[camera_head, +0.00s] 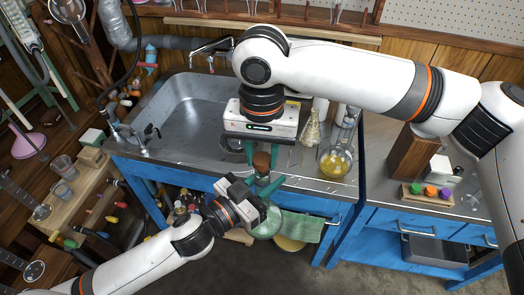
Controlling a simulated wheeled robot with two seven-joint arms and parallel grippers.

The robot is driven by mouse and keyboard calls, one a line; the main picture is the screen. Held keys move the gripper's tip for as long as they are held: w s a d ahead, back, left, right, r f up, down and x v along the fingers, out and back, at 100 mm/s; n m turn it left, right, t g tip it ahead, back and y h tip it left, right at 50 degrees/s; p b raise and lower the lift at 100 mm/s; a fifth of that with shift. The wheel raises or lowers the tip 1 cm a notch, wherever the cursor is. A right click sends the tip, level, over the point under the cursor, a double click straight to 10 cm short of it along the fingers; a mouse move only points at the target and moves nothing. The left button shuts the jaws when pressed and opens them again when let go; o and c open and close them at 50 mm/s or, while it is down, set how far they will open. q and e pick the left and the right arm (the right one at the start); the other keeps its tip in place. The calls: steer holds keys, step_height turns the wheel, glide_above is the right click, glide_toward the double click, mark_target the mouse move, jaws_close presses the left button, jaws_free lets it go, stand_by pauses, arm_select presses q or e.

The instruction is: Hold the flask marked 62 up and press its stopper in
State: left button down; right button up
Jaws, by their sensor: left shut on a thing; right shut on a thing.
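A round flask with green liquid (268,229) hangs in front of the sink counter, its neck in the jaws of my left gripper (267,189). The gripper's teal fingers are shut on the neck, which they mostly hide. A brown stopper (262,161) is directly above the neck, between the teal fingers of my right gripper (261,150), which points down and is shut on it. I cannot tell how deep the stopper sits in the neck. No number is readable on the flask.
A flask with yellow liquid (335,162) and a conical flask (311,128) stand on the counter at right. The steel sink (195,100) is behind my grippers. A green towel (302,227) hangs on the blue cabinet front. A rack of colored caps (428,194) stands farther right.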

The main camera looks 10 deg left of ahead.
mark_target(262, 158)
steer(key=shift+f, duration=0.7)
stand_by(1.1)
steer(key=o, duration=1)
steer(key=shift+o, duration=0.2)
step_height(262, 158, up, 12)
stand_by(0.3)
arm_select(q)
steer(key=w+a, duration=0.4)
steer(key=a, duration=0.8)
arm_select(e)
steer(key=shift+r, duration=0.15)
